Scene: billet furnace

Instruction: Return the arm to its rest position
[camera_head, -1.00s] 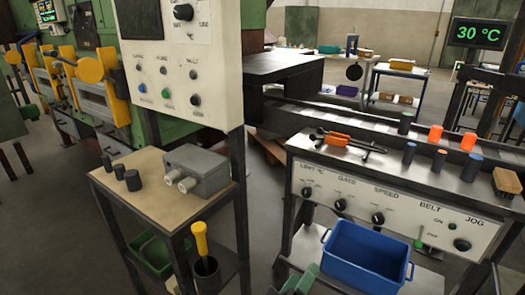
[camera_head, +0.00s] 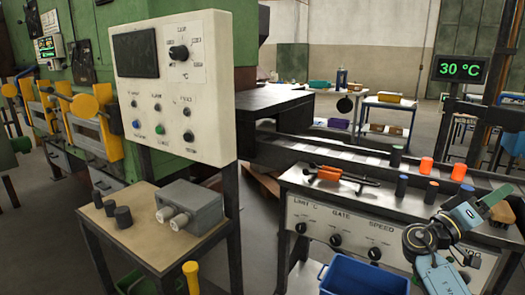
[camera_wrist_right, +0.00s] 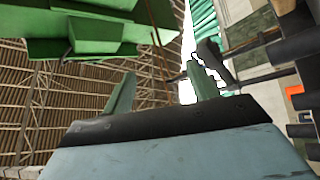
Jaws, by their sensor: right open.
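My right arm reaches up into the lower right of the head view. Its gripper (camera_head: 492,200) has green fingers and is raised in front of the control bench's right part. In the right wrist view the two green fingers (camera_wrist_right: 160,88) stand apart with nothing between them, so the gripper is open and empty. The wrist view looks up toward the roof and green structures. My left gripper is not in view.
The control bench (camera_head: 352,222) carries orange-handled tongs (camera_head: 328,173) and several dark and orange billets. A blue bin (camera_head: 365,277) stands below its front. At left are a small table (camera_head: 160,245) with a grey box (camera_head: 190,205) and a control panel (camera_head: 205,80).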

